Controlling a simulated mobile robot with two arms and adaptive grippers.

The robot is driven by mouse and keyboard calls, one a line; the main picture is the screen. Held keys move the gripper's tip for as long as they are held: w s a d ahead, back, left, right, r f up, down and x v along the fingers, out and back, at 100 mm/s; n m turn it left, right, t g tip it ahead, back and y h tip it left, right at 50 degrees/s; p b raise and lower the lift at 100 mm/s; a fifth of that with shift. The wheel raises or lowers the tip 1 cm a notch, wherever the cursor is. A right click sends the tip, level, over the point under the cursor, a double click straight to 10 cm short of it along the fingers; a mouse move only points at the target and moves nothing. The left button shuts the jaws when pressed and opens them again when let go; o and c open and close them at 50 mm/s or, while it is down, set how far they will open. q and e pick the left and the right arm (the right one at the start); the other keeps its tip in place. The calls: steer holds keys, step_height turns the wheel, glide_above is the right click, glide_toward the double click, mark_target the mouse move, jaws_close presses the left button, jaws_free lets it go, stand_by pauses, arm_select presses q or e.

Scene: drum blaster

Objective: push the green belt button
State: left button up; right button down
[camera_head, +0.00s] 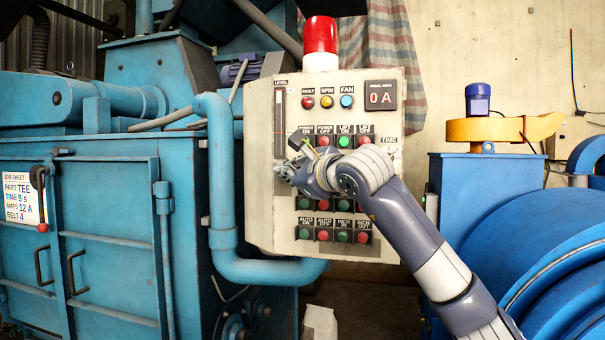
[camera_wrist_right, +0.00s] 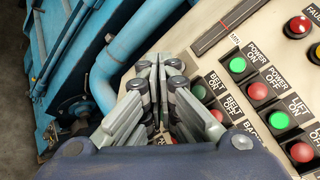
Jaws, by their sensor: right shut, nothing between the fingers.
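The green belt button (camera_wrist_right: 198,91), by the "BELT ON" label, shows in the wrist view on the cream control panel (camera_wrist_right: 217,58). My right gripper's fingers cover part of it. In the head view my right gripper and arm hide the belt buttons. My right gripper (camera_head: 284,170) is shut and empty in front of the left part of the panel. In the wrist view its fingertips (camera_wrist_right: 154,66) lie to the left of the green belt button; I cannot tell whether they touch the panel. My left gripper is not in view.
The red belt-off button (camera_wrist_right: 218,115) is beside the green one, partly covered. The power-on button (camera_wrist_right: 238,65) is just above. A blue pipe (camera_head: 222,180) bends along the panel's left side. A blue machine (camera_head: 110,230) stands left, a blue blower (camera_head: 500,200) right.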

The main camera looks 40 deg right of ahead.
steer(key=shift+d, duration=0.1)
steer(key=w+d+p, duration=0.4)
steer(key=w+d, duration=0.1)
steer(key=d, duration=0.1)
steer(key=shift+w+d, duration=0.3)
steer(key=shift+w, duration=0.1)
stand_by(0.3)
stand_by(1.3)
steer(key=shift+w+d+p, duration=0.25)
steer(key=shift+d+p, duration=0.1)
steer(key=shift+p, duration=0.1)
